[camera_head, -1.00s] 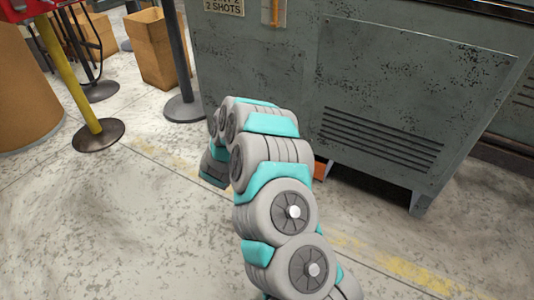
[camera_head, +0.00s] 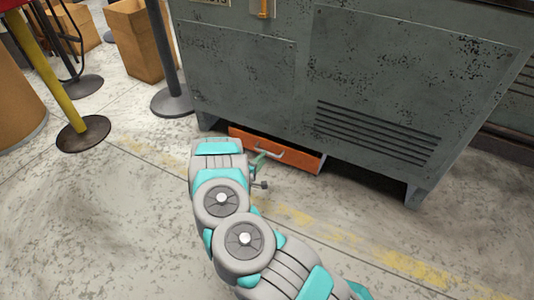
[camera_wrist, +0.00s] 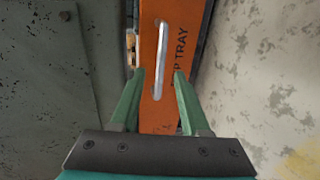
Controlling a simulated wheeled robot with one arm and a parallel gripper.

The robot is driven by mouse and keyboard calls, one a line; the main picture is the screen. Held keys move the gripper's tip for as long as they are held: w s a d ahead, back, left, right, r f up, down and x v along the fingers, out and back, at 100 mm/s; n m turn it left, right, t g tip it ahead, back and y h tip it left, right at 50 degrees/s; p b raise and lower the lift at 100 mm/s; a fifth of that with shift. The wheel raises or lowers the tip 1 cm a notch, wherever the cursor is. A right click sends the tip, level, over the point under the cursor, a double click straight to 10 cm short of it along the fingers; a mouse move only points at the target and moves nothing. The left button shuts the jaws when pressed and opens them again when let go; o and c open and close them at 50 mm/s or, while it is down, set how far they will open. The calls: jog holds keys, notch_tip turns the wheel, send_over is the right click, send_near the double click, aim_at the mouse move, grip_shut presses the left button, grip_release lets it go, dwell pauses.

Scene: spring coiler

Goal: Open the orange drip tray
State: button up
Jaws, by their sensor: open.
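The orange drip tray (camera_head: 300,158) sits low under the grey machine, its front face roughly level with the machine's lower edge. It has a pale bar handle (camera_head: 264,151). In the wrist view the tray (camera_wrist: 178,30) runs up the middle with part of a "TRAY" label, and its handle (camera_wrist: 160,55) stands upright in the picture. My gripper (camera_head: 262,172) is close in front of the tray. In the wrist view my gripper (camera_wrist: 158,76) is open, its green fingers on either side of the handle's lower end. I cannot tell whether they touch it.
The grey machine (camera_head: 385,70) stands above the tray, with a support leg (camera_head: 415,190) to the right. A post with a round base (camera_head: 175,102) and a yellow post (camera_head: 55,75) stand at left, near cardboard boxes (camera_head: 140,40). The floor in front is clear.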

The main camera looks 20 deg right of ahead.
jog(key=x, duration=0.5)
jog(key=shift+w+d+b, duration=0.2)
jog(key=shift+d+b, duration=0.1)
jog(key=shift+b, duration=0.05)
grip_shut()
dwell(1.1)
